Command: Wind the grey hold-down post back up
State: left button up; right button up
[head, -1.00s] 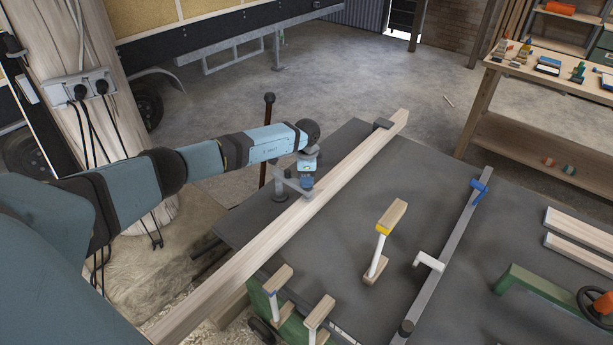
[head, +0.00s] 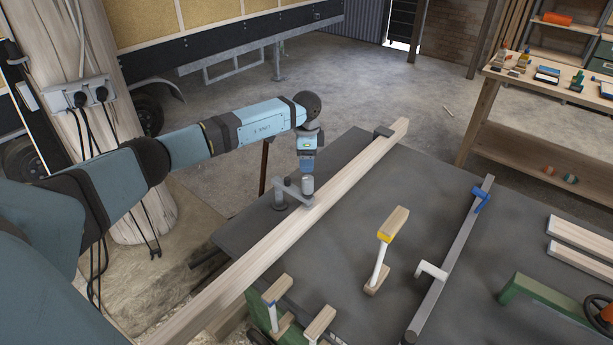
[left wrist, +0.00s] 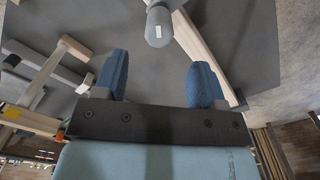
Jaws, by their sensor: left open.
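The grey hold-down (head: 279,197) stands on the dark bench beside a long pale timber beam (head: 255,255). Its arm reaches across to the beam, and a short grey post (head: 308,185) stands upright at the arm's end, over the beam. My left gripper (head: 307,168) points down just above this post. In the left wrist view my left gripper (left wrist: 158,82) has its two blue fingers wide apart with nothing between them. There the grey post (left wrist: 158,28), with a small white mark, shows beyond the fingers. I cannot tell whether the post touches the beam. My right gripper is out of view.
A dark stop (head: 383,131) sits by the beam's far end. A wooden pillar (head: 85,100) rises at left.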

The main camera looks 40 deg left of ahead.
aim_at(308, 178)
pick_arm(q)
jog(key=shift+r, duration=1.9)
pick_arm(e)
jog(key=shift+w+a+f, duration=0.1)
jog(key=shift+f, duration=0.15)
pick_arm(q)
jog(key=shift+b, duration=0.3)
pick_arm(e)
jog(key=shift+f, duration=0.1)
pick_arm(q)
jog(key=f+m+b, duration=0.4)
jog(key=m+b, duration=0.1)
jog(key=m, duration=0.3)
jog(key=f+m+b, duration=0.5)
jog(key=m+b, duration=0.1)
jog(key=m, duration=0.2)
jog(key=f+m+b, duration=0.4)
jog(key=m+b, duration=0.1)
jog(key=m, duration=0.3)
jog(key=shift+w+d+f, duration=0.1)
jog(key=shift+d+f, duration=0.1)
jog(key=shift+f, duration=0.25)
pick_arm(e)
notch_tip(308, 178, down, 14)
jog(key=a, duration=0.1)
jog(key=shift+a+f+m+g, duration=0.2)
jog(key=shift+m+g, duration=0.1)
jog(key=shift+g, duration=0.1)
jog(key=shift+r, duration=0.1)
